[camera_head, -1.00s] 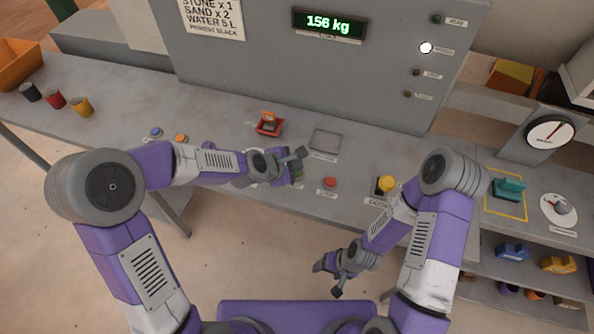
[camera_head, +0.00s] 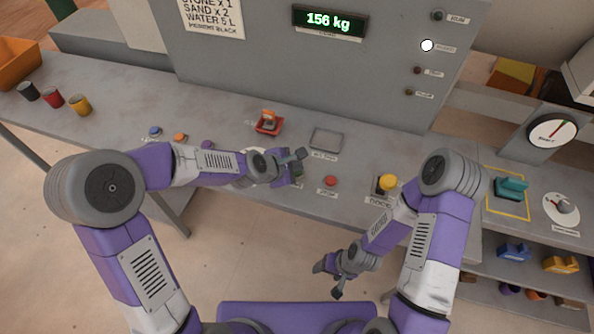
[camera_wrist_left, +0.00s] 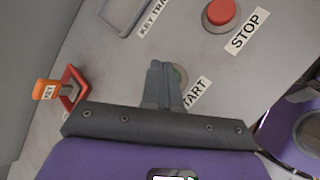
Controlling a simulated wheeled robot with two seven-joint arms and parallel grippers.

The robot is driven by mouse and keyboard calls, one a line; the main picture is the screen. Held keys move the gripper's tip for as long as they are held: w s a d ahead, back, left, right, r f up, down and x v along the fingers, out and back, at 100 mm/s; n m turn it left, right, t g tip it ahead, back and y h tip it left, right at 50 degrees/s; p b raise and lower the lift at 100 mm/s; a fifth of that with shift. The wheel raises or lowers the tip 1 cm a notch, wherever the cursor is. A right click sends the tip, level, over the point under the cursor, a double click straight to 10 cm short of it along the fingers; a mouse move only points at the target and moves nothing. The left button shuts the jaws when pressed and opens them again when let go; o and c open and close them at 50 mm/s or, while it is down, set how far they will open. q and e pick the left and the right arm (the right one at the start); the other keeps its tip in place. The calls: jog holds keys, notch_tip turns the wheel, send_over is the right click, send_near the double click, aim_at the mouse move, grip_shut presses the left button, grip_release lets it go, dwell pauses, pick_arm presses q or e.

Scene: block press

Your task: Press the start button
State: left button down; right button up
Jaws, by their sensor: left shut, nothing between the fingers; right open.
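The start button is mostly hidden behind my left gripper. A green rim of the start button (camera_wrist_left: 182,76) shows beside the fingers in the left wrist view, next to the START label (camera_wrist_left: 196,93). My left gripper (camera_head: 297,171) is shut and empty, with its fingertips (camera_wrist_left: 163,68) over or at the button. Whether they touch it I cannot tell. My right gripper (camera_head: 328,280) is open and empty, low in front of the table.
The red stop button (camera_head: 331,180) is just right of my left gripper. A yellow button (camera_head: 388,182) is further right. A red holder with an orange key (camera_head: 268,122) and a key tray (camera_head: 326,139) lie behind. The display (camera_head: 328,20) reads 156 kg.

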pick_arm(q)
jog(key=shift+f+b, duration=0.55)
dwell(0.5)
jog(key=shift+r, duration=0.1)
jog(key=shift+r+p, duration=0.75)
jog(key=shift+r, duration=0.1)
jog(key=shift+r, duration=0.1)
notch_tip(320, 180, up, 5)
jog(key=p, duration=0.4)
dwell(0.3)
dwell(0.5)
